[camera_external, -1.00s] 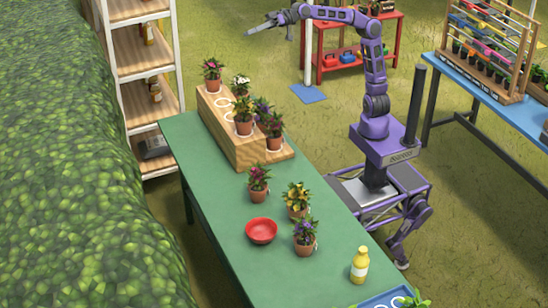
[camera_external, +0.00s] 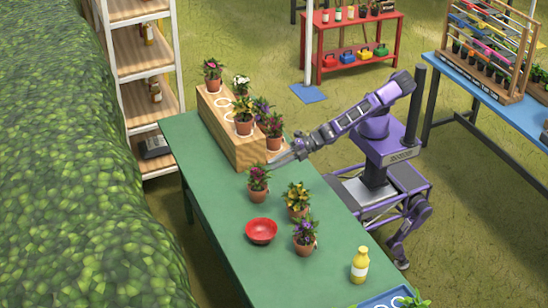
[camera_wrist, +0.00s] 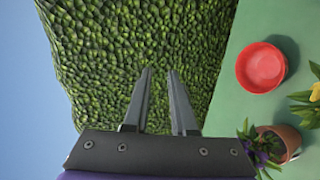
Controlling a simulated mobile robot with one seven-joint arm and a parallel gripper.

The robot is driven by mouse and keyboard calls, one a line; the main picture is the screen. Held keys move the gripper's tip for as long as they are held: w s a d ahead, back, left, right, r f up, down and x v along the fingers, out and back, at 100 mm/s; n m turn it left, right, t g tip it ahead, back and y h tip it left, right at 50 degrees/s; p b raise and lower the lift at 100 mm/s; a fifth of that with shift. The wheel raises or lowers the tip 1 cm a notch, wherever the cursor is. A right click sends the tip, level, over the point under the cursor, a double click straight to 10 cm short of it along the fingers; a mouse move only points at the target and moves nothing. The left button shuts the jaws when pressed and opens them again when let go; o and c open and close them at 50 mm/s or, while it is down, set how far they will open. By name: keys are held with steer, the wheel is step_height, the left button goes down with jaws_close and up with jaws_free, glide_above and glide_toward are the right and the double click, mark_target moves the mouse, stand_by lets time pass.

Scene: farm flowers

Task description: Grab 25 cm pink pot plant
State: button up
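A plant with pink flowers (camera_external: 258,180) stands upright in a terracotta pot on the green table (camera_external: 203,165), in front of the wooden stand. Other pink-flowered plants (camera_external: 212,75) stand on the stand. My gripper (camera_external: 276,165) is above the table, just above and right of the pink plant on the table in the outside view, apart from it as far as I can tell. In the wrist view my gripper (camera_wrist: 159,71) has a gap between its fingers and nothing in it. A potted plant (camera_wrist: 284,143) with purplish flowers shows there at lower right; which plant it is, I cannot tell.
The wooden stand (camera_external: 238,148) with several potted plants is at the table's far end. A yellow-flowered plant (camera_external: 297,198), a purple-flowered plant (camera_external: 305,237), a red bowl (camera_external: 261,231) and a yellow bottle (camera_external: 360,265) stand nearer. A hedge (camera_external: 70,160) runs along the left.

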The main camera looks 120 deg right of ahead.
steer(key=s+d+f+n+h, duration=0.1)
steer(key=s+d+f+n, duration=0.65)
steer(key=f, duration=0.25)
steer(key=s+d+f+n+h, duration=0.1)
steer(key=s+d+f+n, duration=0.6)
steer(key=s+f+n, duration=0.15)
steer(key=b, duration=0.6)
glide_toward(258, 190)
steer(key=w+r, duration=0.2)
steer(key=w, duration=0.3)
steer(key=shift+n+g, duration=0.3)
steer(key=shift+w+d+f+b, duration=0.15)
steer(key=shift+w+d+f, duration=0.25)
steer(key=shift+w, duration=0.35)
steer(key=shift+w+d+f+b, duration=0.2)
steer(key=shift+w+f, duration=0.3)
steer(key=shift+w, duration=0.25)
steer(key=shift+w+d+f+b, duration=0.1)
steer(key=shift+w+d+f, duration=0.3)
steer(key=shift+w, duration=0.35)
steer(key=shift+a, duration=0.1)
jaws_close()
